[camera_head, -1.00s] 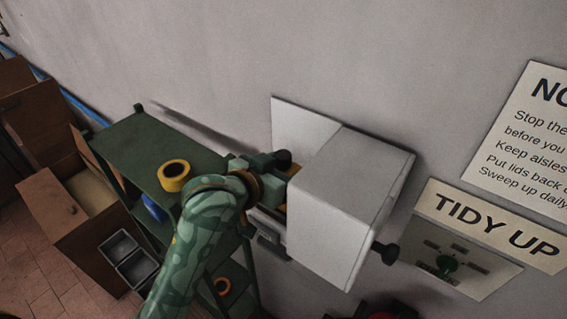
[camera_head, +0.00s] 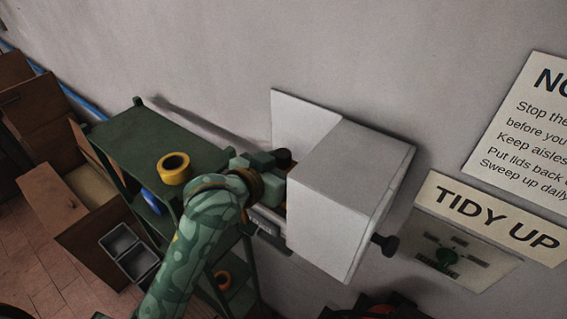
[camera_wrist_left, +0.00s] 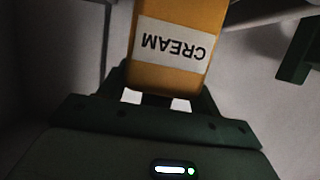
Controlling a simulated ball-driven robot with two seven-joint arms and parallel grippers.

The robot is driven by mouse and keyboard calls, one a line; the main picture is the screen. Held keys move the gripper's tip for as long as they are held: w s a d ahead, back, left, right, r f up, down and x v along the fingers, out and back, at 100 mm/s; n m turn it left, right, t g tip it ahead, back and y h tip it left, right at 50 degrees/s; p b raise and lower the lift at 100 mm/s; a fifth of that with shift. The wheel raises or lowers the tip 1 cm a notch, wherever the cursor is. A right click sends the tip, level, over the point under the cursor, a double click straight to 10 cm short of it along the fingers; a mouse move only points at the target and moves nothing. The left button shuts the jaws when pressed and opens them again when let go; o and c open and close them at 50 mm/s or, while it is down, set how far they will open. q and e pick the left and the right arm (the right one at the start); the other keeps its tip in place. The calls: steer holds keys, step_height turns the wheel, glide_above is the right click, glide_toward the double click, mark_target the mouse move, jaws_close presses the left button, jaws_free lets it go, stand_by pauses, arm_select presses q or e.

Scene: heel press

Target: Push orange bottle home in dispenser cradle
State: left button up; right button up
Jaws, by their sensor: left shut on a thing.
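The dispenser is a white box (camera_head: 345,195) on the wall, with a flat white back plate and a dark knob (camera_head: 384,245) at its right. My left gripper (camera_head: 275,168) is at the box's left side, partly hidden by my wrist and the box. In the left wrist view the orange bottle (camera_wrist_left: 178,78) carries a white label reading CREAM, upside down in that picture. My left gripper (camera_wrist_left: 168,98) is shut on its near end. Only slivers of orange show beside the box in the head view. The cradle and the bottle's far end are hidden. My right gripper is not seen.
A green shelf unit (camera_head: 140,130) stands left of the dispenser, with a yellow tape roll (camera_head: 174,168) on top.

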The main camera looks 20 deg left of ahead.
mark_target(283, 153)
arm_select(q)
steer(key=shift+f, duration=0.3)
stand_by(0.5)
steer(key=shift+p, duration=0.3)
stand_by(0.8)
steer(key=shift+s+f, duration=0.1)
steer(key=shift+f, duration=0.5)
stand_by(1.8)
steer(key=o, duration=1.4)
steer(key=shift+r, duration=3.65)
